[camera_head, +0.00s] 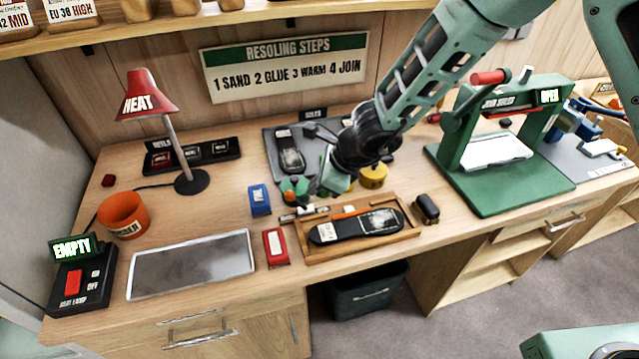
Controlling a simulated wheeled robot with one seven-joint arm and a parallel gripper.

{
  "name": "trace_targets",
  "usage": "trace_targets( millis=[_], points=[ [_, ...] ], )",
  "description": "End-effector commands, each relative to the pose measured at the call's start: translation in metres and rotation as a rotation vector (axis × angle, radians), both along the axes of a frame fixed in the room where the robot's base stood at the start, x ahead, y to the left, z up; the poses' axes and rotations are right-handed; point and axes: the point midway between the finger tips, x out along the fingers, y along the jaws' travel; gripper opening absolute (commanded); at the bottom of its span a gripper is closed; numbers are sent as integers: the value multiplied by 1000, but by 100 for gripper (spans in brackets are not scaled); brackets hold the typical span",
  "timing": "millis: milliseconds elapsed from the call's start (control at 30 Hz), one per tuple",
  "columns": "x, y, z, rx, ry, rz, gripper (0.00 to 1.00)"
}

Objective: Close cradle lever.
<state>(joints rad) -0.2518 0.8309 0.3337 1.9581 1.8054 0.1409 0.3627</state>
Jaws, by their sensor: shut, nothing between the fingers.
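The cradle (365,250) is a shallow wooden frame near the front edge of the bench, with a dark shoe sole (355,227) lying in it. A small metallic piece (303,213) sits at the cradle's back left corner and may be its lever; it is too small to tell whether it is open or closed. My gripper (322,190) is shut and empty. It points down just behind that corner, close to the metallic piece. I cannot tell whether they touch. My arm hides part of the area behind the cradle.
A red block (276,246) stands left of the cradle and a blue one (259,200) behind it. A green and orange pot (293,188) and a yellow item (373,177) crowd the gripper. The green press (500,185), marked OPEN, stands right. A heat lamp (145,100) stands left.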

Motion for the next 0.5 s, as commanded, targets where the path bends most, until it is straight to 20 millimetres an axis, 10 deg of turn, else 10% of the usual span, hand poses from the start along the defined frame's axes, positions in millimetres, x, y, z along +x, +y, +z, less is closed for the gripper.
trace_targets(
  millis=[500],
  points=[
    [0, 0, 16, 2, 1, 1, 0]
  ],
)
